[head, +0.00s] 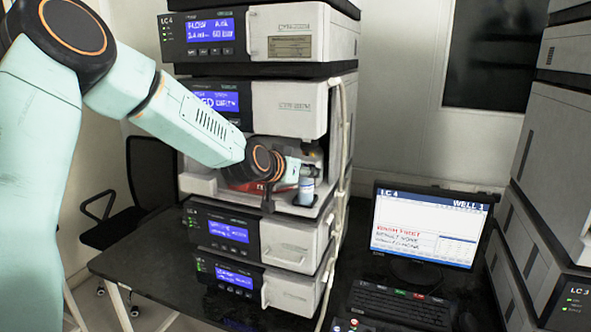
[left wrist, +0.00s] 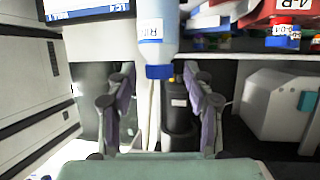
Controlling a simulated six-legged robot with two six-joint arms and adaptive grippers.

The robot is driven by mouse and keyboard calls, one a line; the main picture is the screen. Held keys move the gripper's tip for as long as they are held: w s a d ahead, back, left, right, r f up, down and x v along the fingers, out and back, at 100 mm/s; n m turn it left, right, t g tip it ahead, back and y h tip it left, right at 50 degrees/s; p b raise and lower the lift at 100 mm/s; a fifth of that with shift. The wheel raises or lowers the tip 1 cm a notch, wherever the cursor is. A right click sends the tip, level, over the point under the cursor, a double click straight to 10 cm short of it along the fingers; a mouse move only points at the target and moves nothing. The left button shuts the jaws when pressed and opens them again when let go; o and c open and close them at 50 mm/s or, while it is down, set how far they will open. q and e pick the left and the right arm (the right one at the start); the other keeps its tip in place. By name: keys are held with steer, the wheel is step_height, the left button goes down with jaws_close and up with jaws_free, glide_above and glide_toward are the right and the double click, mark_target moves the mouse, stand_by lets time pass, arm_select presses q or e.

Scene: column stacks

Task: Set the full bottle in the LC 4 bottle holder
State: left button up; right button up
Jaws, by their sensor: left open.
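A pale bottle (head: 305,190) with a label stands in the open bay of the LC 4 stack (head: 285,95), in the head view. In the left wrist view the bottle (left wrist: 157,30) shows its blue cap towards my fingers, and its label is only partly readable. My left gripper (head: 291,172) reaches into this bay beside the bottle's top. In the left wrist view its two fingers (left wrist: 160,88) are apart, with the cap just beyond their tips and nothing clasped. I cannot tell which holder place the bottle stands in. My right gripper is not in view.
A dark cylinder with a white label (left wrist: 179,115) shows behind the fingers. A red item (head: 246,187) lies in the bay, partly behind my arm. Instrument modules sit above and below the bay. A monitor (head: 428,228) and keyboard (head: 400,303) stand to the right.

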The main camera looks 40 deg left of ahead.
arm_select(q)
steer(key=shift+v, duration=2.65)
steer(key=shift+a, duration=0.1)
steer(key=shift+s, duration=0.1)
steer(key=s+d+f+n+g+b, duration=0.1)
steer(key=s+d+f+g+b, duration=0.2)
steer(key=f, duration=0.8)
steer(key=s+d+f+n+g+h+b, duration=0.1)
steer(key=s+d+f+b, duration=0.2)
steer(key=s+d+f, duration=0.5)
steer(key=s+d+f+n+g+b, duration=0.1)
steer(key=s+d+f+b, duration=0.15)
steer(key=f, duration=1.05)
steer(key=s+d+f+m+g+b, duration=0.1)
steer(key=s+f+g+b, duration=0.3)
steer(key=s+f, duration=1)
steer(key=s+d+f+m+g+b, duration=0.2)
steer(key=s+f+b, duration=0.6)
steer(key=s+f, duration=0.6)
steer(key=d+g, duration=0.1)
steer(key=g, duration=0.1)
steer(key=shift+s+d+g, duration=0.25)
steer(key=shift+d+g, duration=0.05)
